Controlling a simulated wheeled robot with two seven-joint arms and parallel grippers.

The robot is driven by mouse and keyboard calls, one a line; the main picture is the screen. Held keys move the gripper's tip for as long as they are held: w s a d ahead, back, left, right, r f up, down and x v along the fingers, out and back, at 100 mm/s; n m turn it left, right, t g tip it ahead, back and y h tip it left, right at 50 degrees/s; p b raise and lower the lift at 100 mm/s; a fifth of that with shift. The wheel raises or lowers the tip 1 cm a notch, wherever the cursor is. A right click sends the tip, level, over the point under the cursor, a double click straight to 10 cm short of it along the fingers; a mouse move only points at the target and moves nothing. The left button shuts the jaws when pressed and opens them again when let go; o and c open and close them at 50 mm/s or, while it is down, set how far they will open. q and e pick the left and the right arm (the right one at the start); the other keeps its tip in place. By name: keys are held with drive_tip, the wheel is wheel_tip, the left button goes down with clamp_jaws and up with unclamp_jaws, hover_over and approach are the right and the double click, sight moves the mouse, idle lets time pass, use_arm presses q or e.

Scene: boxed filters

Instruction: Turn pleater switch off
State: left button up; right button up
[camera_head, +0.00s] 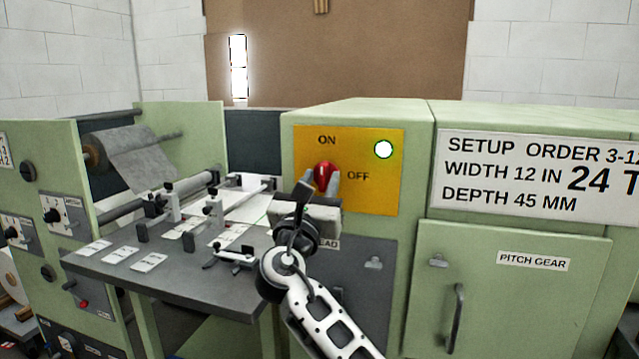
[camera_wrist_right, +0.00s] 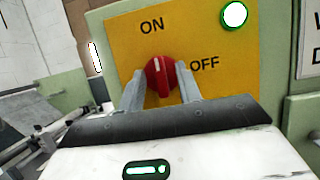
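The red rotary switch (camera_head: 325,174) sits on a yellow panel (camera_head: 375,190) marked ON above and OFF to the right. Its white mark points up, toward ON. A round lamp (camera_head: 383,149) at the panel's upper right glows white with a green rim. My right gripper (camera_head: 311,184) is in front of the switch. In the right wrist view, its two fingers (camera_wrist_right: 159,84) stand apart on either side of the red switch (camera_wrist_right: 160,76); whether they touch it is hard to tell. My left gripper is not in view.
A grey work table (camera_head: 190,285) with clamps, rods and white labels lies left of my right arm. A roll of grey material (camera_head: 135,158) hangs behind it. A green cabinet door with a dark handle (camera_head: 455,318) is at the right, under a setup sign (camera_head: 540,180).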

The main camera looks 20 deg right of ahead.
clamp_jaws()
